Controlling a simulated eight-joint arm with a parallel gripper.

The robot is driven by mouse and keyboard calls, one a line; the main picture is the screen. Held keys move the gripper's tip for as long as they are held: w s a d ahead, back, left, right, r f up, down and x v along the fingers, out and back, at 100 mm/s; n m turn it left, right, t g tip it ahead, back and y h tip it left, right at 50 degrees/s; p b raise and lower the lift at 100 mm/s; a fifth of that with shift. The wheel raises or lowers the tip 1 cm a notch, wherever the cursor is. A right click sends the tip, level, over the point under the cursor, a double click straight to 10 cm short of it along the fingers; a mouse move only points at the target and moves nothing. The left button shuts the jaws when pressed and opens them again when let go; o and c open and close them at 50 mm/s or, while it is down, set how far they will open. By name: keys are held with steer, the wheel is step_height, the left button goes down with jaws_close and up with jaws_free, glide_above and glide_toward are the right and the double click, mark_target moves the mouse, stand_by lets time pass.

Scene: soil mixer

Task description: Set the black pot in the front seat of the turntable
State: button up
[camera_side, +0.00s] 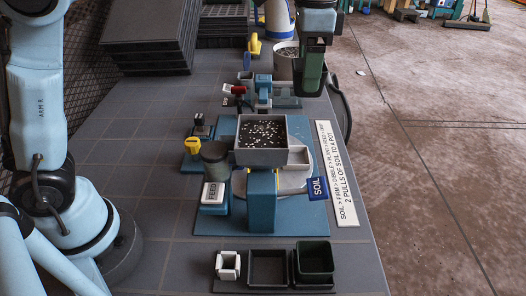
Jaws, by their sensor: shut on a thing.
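My gripper (312,62) is at the upper right, raised over the far right part of the station. It is shut on a dark thing, which seems to be the black pot, but its outline blends with the dark fingers. The turntable (290,181) is a pale disc in the middle of the teal station, to the left of and nearer than my gripper. A grey soil hopper (262,157) covers part of it. A small grey seat (299,157) shows at its right. The front seat is largely hidden behind the teal post (262,200).
In front stand a white pot (228,265), a black square holder (268,284) that looks empty, and a dark green pot (315,262). A SOIL lever (317,188), FEED button (213,193) and yellow knob (193,146) flank the turntable. Black trays (145,40) stack at the back left.

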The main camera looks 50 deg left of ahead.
steer(key=shift+w+a+f, duration=0.3)
steer(key=shift+a+f, duration=0.1)
steer(key=shift+f, duration=2.95)
steer(key=shift+w+a+f, duration=0.35)
steer(key=shift+a+f, duration=0.1)
steer(key=shift+f, duration=2.85)
steer(key=shift+w+a+f, duration=0.3)
steer(key=shift+a+f, duration=0.1)
steer(key=shift+f, duration=2.95)
steer(key=shift+f, duration=0.4)
steer(key=o, duration=1.1)
steer(key=shift+c, duration=0.2)
step_height(320, 180, up, 8)
steer(key=shift+f, duration=0.1)
